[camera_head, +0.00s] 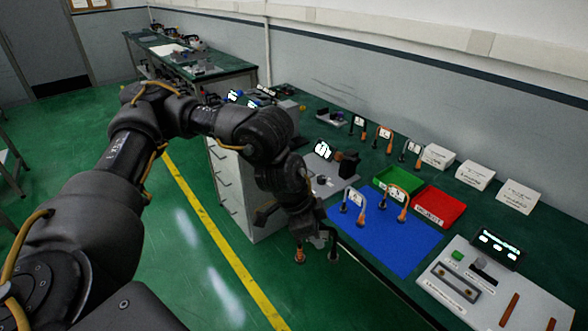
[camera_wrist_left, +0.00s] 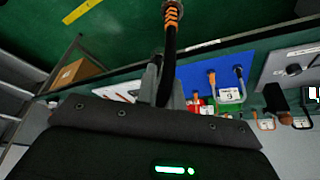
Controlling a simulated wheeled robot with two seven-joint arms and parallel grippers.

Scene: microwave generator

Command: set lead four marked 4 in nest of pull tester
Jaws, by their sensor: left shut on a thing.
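My left gripper (camera_head: 316,234) is shut on a lead (camera_head: 300,254), which hangs in the air beside the front edge of the bench. One end has an orange boot and the other looks dark. In the left wrist view the lead (camera_wrist_left: 170,45) stands between the fingers of my left gripper (camera_wrist_left: 165,82); its number cannot be read. My right gripper is out of view.
The blue mat (camera_head: 375,245) carries two tagged leads (camera_head: 355,203). A green tray (camera_head: 398,177) and a red tray (camera_head: 438,207) stand behind it. A grey panel (camera_head: 460,265) with a display is at right. More tagged leads (camera_head: 385,138) and white cards (camera_head: 475,176) line the back.

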